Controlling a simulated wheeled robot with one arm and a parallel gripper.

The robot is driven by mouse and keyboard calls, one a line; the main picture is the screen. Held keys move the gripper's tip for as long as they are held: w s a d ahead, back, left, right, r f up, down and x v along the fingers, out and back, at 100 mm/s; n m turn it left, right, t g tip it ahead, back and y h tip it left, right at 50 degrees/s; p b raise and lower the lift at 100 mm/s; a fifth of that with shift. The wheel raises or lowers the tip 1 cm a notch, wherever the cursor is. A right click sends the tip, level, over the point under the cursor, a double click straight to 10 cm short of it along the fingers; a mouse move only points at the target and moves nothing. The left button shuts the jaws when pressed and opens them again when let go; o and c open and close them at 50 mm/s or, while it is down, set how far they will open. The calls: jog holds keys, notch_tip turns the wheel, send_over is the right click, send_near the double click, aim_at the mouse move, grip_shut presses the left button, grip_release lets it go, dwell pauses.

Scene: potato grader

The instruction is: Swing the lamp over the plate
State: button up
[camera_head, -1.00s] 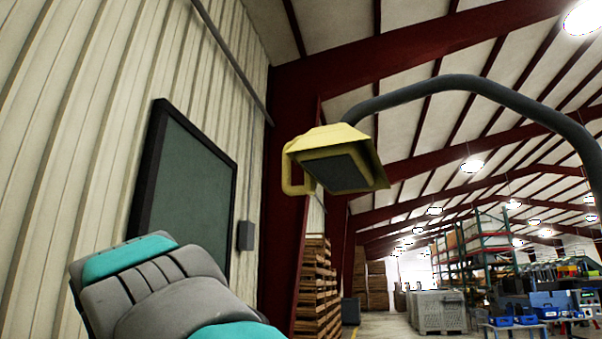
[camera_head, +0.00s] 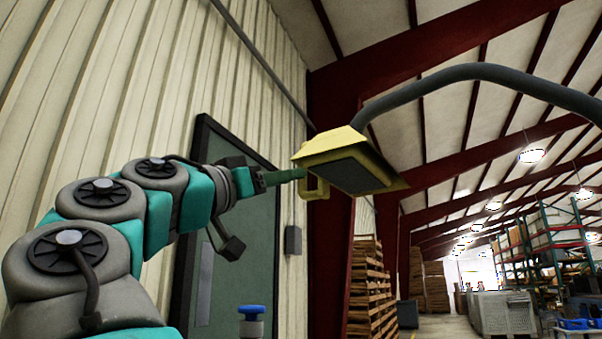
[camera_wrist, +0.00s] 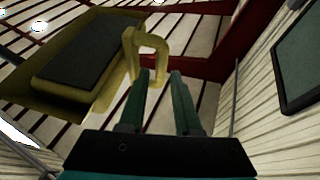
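The lamp's yellow head (camera_head: 345,160) with a dark panel underneath hangs from a grey curved arm (camera_head: 480,72) in the upper right of the head view. A yellow loop handle (camera_head: 316,190) is on its left side. My gripper (camera_head: 300,174) reaches the handle from the left. In the wrist view the two green fingers of my gripper (camera_wrist: 160,74) are apart. The handle (camera_wrist: 163,68) shows at the fingertips, one leg of it appearing between them; I cannot tell whether they touch. The lamp head (camera_wrist: 85,50) fills the upper left there. No plate is in view.
A ribbed wall with a dark green board (camera_head: 245,250) and a small grey box (camera_head: 293,240) is behind my arm. A blue-topped object (camera_head: 251,318) shows at the bottom edge. Wooden crates (camera_head: 370,285) and shelves stand farther back.

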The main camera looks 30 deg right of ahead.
aim_at(302, 187)
jog(key=shift+p+x, duration=0.45)
jog(key=shift+x, duration=1.9)
jog(key=shift+f, duration=0.1)
grip_shut()
